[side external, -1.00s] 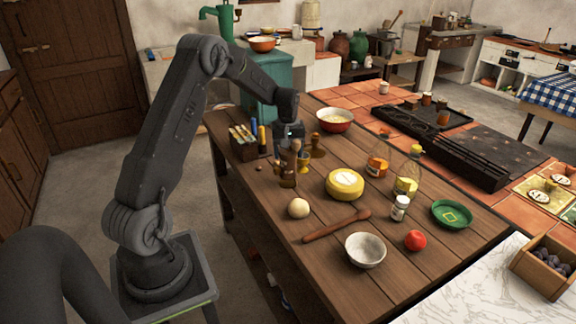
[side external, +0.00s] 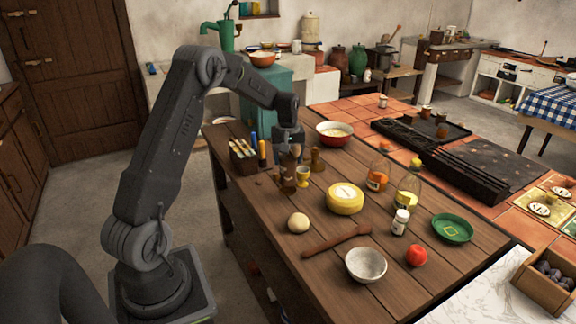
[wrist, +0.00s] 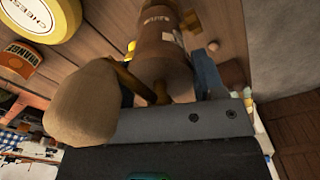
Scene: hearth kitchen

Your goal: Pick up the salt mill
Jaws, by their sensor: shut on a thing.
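A group of brown wooden mill-like pieces (side external: 288,182) stands near the far left part of the wooden table in the side view. My gripper (side external: 291,150) is above and among this group and is shut on a wooden mill, whose shape is partly hidden by the gripper and neighbours. In the wrist view, a brown body with a pale label (wrist: 158,42) lies just beyond my gripper (wrist: 165,90). A pale rounded knob (wrist: 85,105) is close to the camera at its left. The label is not readable, and I cannot tell which piece is held.
Close by are a box of coloured-handled items (side external: 242,155), a yellow egg cup (side external: 302,175) and another dark wooden piece (side external: 316,160).

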